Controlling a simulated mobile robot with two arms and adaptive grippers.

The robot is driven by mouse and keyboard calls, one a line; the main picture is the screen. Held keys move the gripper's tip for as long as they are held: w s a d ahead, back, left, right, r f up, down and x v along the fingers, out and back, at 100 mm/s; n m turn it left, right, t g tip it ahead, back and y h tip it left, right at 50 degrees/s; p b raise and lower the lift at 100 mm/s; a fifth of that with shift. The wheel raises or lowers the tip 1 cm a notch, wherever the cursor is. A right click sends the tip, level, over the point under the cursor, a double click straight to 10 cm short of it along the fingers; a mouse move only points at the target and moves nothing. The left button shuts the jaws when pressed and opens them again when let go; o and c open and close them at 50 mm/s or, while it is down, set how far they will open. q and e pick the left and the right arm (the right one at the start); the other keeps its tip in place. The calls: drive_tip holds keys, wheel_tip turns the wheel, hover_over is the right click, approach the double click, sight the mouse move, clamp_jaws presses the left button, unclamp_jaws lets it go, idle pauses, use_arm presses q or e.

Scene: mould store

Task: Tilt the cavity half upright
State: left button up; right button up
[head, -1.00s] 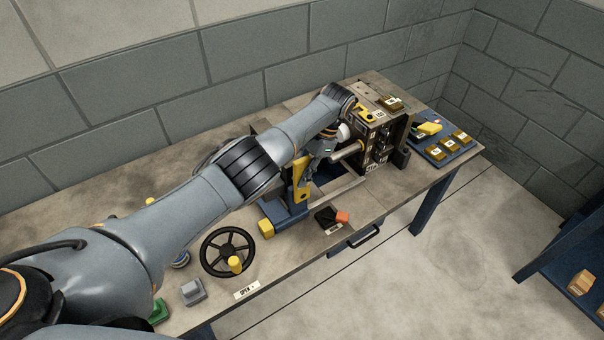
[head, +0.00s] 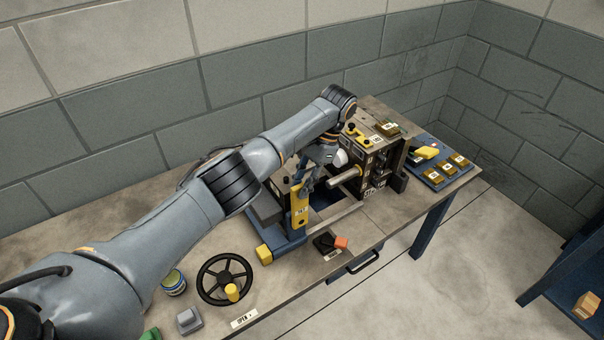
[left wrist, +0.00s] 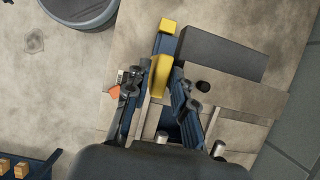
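A dark grey block (head: 265,207) lies flat left of the plate, partly hidden by my arm; a dark slab also shows in the left wrist view (left wrist: 222,54). I cannot tell if this is the cavity half. An upright mould block (head: 374,170) with a thick pin stands at right. My right gripper is not in view.
A black handwheel (head: 203,275) with a yellow knob, a grey block (head: 188,320) and a can (head: 173,285) are at front left. An orange-tipped black item (head: 328,243) lies near the front edge. A blue tray (head: 434,178) with yellow-brown blocks is at right.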

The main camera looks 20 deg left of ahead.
use_arm(q)
drive_tip(key=shift+s+r, duration=0.1)
drive_tip(key=shift+r, duration=1.8)
